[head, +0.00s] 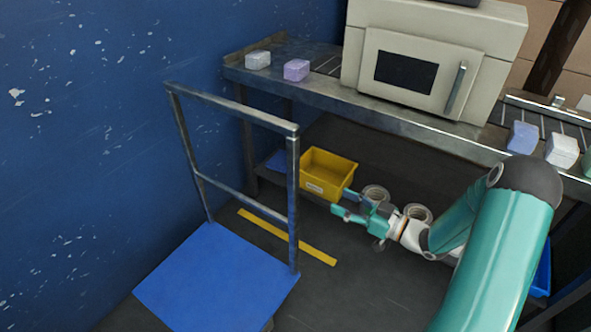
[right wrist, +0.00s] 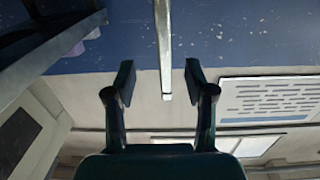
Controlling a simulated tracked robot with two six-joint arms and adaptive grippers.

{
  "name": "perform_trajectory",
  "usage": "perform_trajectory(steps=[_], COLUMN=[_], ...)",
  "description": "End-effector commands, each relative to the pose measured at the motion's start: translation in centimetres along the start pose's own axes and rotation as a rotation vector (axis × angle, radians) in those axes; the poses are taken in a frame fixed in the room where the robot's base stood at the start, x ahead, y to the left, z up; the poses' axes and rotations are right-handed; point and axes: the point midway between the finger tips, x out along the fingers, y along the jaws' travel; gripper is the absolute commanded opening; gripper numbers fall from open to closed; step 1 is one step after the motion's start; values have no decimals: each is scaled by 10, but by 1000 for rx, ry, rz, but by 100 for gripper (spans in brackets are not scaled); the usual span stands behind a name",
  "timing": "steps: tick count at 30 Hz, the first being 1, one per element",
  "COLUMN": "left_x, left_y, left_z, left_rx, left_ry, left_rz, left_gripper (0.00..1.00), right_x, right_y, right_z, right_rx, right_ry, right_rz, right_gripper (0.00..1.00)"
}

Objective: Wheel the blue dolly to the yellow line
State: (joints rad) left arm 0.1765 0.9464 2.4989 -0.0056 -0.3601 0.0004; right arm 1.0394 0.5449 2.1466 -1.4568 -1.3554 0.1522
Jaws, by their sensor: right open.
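The blue dolly (head: 218,283) stands at the lower left in the head view, with a grey upright handle frame (head: 235,110) at its far side. The yellow line (head: 287,237) lies on the dark floor just behind the dolly, and the handle's right post crosses in front of it. My right gripper (head: 341,202) is open and empty, to the right of the handle and apart from it in the head view. In the right wrist view a grey bar (right wrist: 163,50) shows between and beyond the open fingers. My left gripper is not in view.
A blue wall (head: 90,120) rises close on the left. A metal conveyor bench (head: 400,122) carries the beige wrapper machine (head: 430,65) and several wrapped blocks. A yellow bin (head: 328,174) and rolls (head: 418,212) are under the bench, near my right gripper.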

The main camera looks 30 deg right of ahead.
Motion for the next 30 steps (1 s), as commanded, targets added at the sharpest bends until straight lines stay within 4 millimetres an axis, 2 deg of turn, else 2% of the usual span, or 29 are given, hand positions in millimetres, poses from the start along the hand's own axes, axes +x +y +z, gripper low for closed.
perform_trajectory(steps=[1,3,8,24,30], left_x=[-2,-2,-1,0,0], left_y=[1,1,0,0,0], left_z=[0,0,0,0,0], left_rx=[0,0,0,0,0], left_ry=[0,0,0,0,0], left_rz=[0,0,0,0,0], left_gripper=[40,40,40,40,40], right_x=[-8,-10,4,114,143], right_y=[2,0,-1,-5,-5], right_z=[-8,-12,-13,-14,-15], right_rx=[-18,-29,-32,-31,-31], right_ry=[11,22,26,24,24], right_rz=[-12,-28,-36,-36,-33], right_gripper=[54,54,54,54,54])
